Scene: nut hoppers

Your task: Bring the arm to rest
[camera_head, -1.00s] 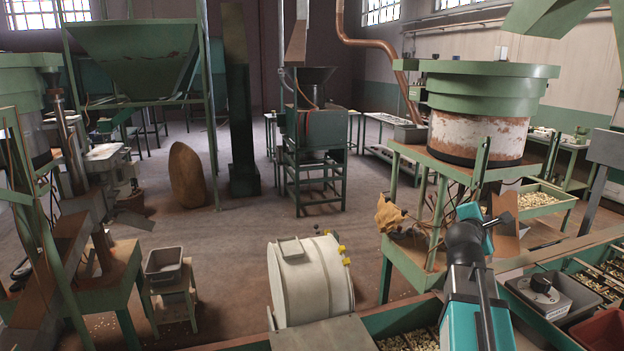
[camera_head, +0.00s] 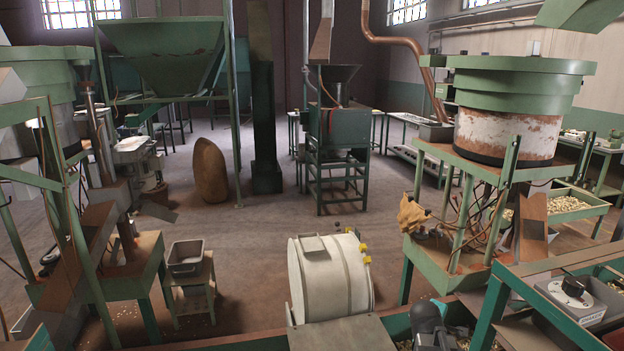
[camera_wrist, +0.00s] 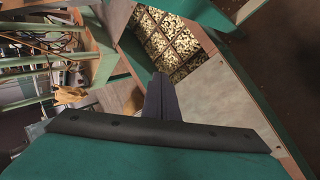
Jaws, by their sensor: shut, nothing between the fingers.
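My gripper (camera_wrist: 161,78) shows in the wrist view. Its two dark fingers are together with nothing between them. They point up the picture toward a divided tray of nuts (camera_wrist: 165,45) and appear apart from it. In the head view only a dark joint of my arm shows at the bottom edge, right of the middle. My gripper is not visible there.
A white drum (camera_head: 330,275) stands at front centre. A green hopper stand (camera_head: 455,268) with a bundle of cables is behind it on the right. A grey control box (camera_head: 572,296) sits at the right. The floor (camera_head: 250,230) beyond the drum is open.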

